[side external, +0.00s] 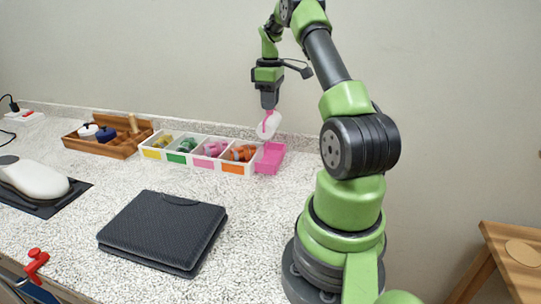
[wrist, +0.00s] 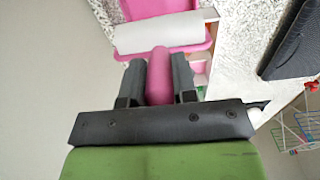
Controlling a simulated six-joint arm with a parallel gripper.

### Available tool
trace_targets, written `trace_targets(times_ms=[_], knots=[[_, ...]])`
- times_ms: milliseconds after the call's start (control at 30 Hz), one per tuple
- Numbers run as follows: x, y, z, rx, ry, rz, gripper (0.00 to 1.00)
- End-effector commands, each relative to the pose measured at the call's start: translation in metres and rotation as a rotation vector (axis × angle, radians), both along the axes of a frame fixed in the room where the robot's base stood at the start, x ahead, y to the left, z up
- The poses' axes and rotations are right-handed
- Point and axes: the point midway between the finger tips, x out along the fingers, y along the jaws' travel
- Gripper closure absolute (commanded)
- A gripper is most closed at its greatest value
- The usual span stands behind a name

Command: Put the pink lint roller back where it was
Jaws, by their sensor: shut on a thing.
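My gripper (side external: 269,104) is above the back of the counter, pointing down, shut on the handle of the pink lint roller (side external: 268,125). In the wrist view the pink handle (wrist: 158,75) sits between the two dark fingers, with the white roll (wrist: 158,34) beyond them. The roller hangs tilted in the air. A pink tray (side external: 277,152) stands on the counter below it, at the right end of a row of white bins. The tray also shows behind the roll in the wrist view (wrist: 150,9). I see nothing in the tray.
The white bins (side external: 197,163) with coloured labels hold yellow, green, pink and orange items. A wooden caddy (side external: 115,146) stands to their left. A dark folded case (side external: 163,232) lies in front. A white rounded device (side external: 32,179) is at the left. The counter right of the case is clear.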

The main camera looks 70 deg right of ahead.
Motion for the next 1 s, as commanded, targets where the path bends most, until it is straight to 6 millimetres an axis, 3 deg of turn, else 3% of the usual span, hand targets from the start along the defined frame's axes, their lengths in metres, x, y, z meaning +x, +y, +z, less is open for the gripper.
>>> trace_targets(times_ms=[200, 600, 1000], knots=[[-0.002, -0.001, -0.042, 0.006, 0.002, -0.005, 0.96], [-0.002, -0.001, -0.092, 0.003, 0.001, -0.004, 0.96], [-0.002, -0.001, -0.098, 0.000, 0.000, -0.005, 0.96]])
